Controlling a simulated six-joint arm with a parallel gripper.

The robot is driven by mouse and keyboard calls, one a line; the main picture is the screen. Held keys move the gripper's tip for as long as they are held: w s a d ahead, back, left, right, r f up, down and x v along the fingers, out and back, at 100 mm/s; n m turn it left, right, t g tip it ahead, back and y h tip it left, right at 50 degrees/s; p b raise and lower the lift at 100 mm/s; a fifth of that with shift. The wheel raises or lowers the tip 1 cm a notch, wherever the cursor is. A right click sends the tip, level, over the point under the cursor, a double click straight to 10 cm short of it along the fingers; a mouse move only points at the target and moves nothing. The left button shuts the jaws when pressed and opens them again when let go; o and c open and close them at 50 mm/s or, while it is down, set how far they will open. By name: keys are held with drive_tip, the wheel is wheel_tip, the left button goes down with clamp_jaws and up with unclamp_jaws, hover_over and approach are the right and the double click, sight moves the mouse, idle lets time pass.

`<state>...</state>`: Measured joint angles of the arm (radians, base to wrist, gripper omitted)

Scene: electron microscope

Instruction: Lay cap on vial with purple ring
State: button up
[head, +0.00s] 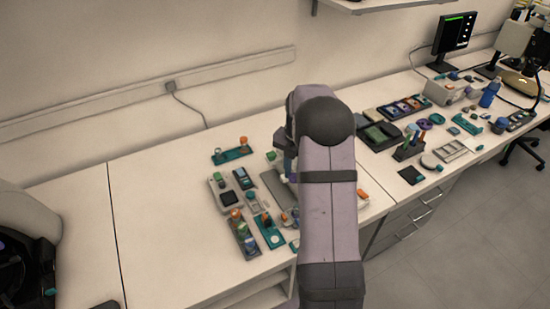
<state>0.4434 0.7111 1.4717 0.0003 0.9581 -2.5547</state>
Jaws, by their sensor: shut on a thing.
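My gripper (289,168) shows only in part at the left side of my arm's end, low over the middle of the bench. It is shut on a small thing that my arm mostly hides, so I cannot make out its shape. Small vials with orange and green tops stand in a teal rack (234,156) at the back and in a grey rack (246,242) at the front left. I cannot pick out a purple ring on any vial, nor a loose cap.
A grey device (222,183) and a teal tray (271,240) stand left of my arm. A dark box (379,134), a pen holder (408,151) and a monitor (455,36) stand to the right. The bench (160,220) is clear at the left.

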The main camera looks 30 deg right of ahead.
drive_tip(key=shift+s+d+f+m+p, duration=0.1)
drive_tip(key=shift+s+d+f+m, duration=0.15)
drive_tip(key=shift+f+m, duration=0.45)
drive_tip(key=shift+s+d+f+m+p, duration=0.1)
drive_tip(key=shift+s+f+m, duration=0.25)
drive_tip(key=shift+f, duration=0.7)
drive_tip(key=shift+s+d+f+m+p, duration=0.1)
drive_tip(key=shift+s+d+f+m, duration=0.15)
drive_tip(key=shift+f+m, duration=0.45)
drive_tip(key=shift+f, duration=0.35)
drive_tip(key=shift+f+b, duration=2.25)
drive_tip(key=shift+f, duration=0.65)
drive_tip(key=shift+f, duration=0.5)
drive_tip(key=o, duration=1.1)
drive_tip(key=shift+o, duration=0.5)
